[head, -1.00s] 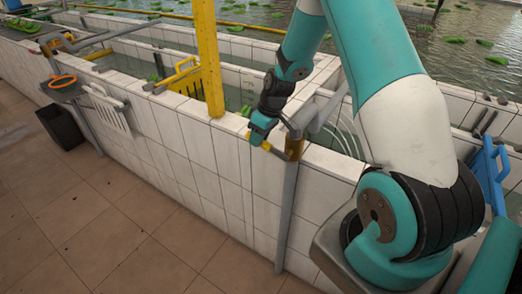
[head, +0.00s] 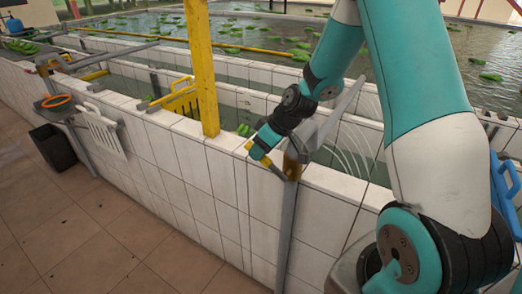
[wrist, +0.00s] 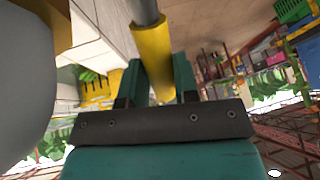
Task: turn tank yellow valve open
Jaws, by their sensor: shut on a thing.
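The tank valve has a brass-yellow body (head: 291,166) at the top of a grey upright pipe (head: 284,232), against the outer face of the white tiled tank wall. A short lever with a yellow end reaches left from it to my gripper (head: 256,152). In the wrist view the yellow grip of the lever (wrist: 151,52) lies between the teal fingers of my gripper (wrist: 157,78), which is shut on it. A grey rod (wrist: 144,11) continues from the grip. The fingertips are small in the head view, and the wrist view hides part of the grip.
A yellow post (head: 203,70) stands on the wall left of my gripper. A blue frame (head: 506,185) is at the right. The tiled floor in front is open.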

